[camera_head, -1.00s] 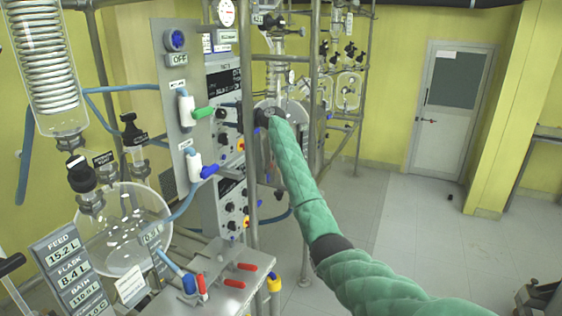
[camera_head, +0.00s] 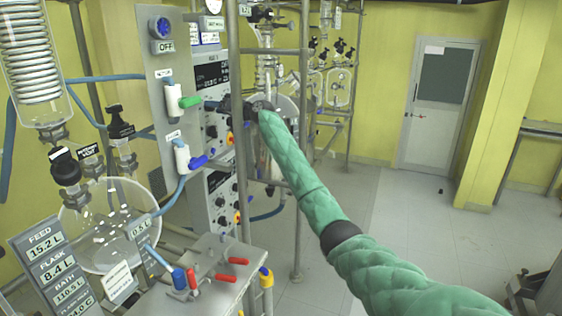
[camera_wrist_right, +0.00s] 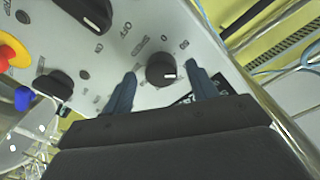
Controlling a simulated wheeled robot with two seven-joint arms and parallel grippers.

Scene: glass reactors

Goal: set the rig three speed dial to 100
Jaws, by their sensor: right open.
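In the right wrist view, a round black dial (camera_wrist_right: 161,69) with a white pointer mark sits on a light grey panel (camera_wrist_right: 120,50). The fingers of my right gripper (camera_wrist_right: 160,88) are open, one on each side of the dial, apart from it. My left gripper is not in view.
In the right wrist view, other black knobs (camera_wrist_right: 54,87) and a red and yellow button (camera_wrist_right: 10,52) are close by. In the head view, a metal post (camera_head: 240,150) stands by my right gripper. A valve panel (camera_head: 165,90) and glass flask (camera_head: 110,235) are left.

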